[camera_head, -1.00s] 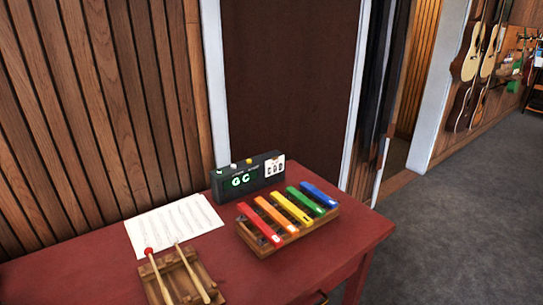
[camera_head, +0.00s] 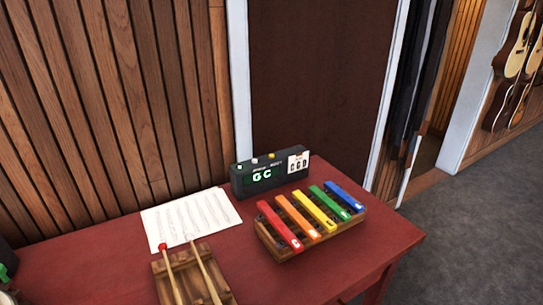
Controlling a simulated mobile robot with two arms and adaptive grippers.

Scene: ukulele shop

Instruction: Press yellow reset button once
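A small black box (camera_head: 268,175) stands upright at the back of the red table. Its front shows green letters "G C" on a display and a white card at the right end. Small buttons sit on its top edge. The yellow button (camera_head: 271,156) is right of a whitish one (camera_head: 254,160), with another pale button further left. Neither of my grippers shows in the head view, so nothing of mine is seen touching the box.
A xylophone (camera_head: 310,219) with coloured bars stands just in front of the box. A sheet of music (camera_head: 190,214) and a wooden rack (camera_head: 188,272) with two mallets lie to the left on the red table (camera_head: 105,262). A dark object with green shows at the left edge.

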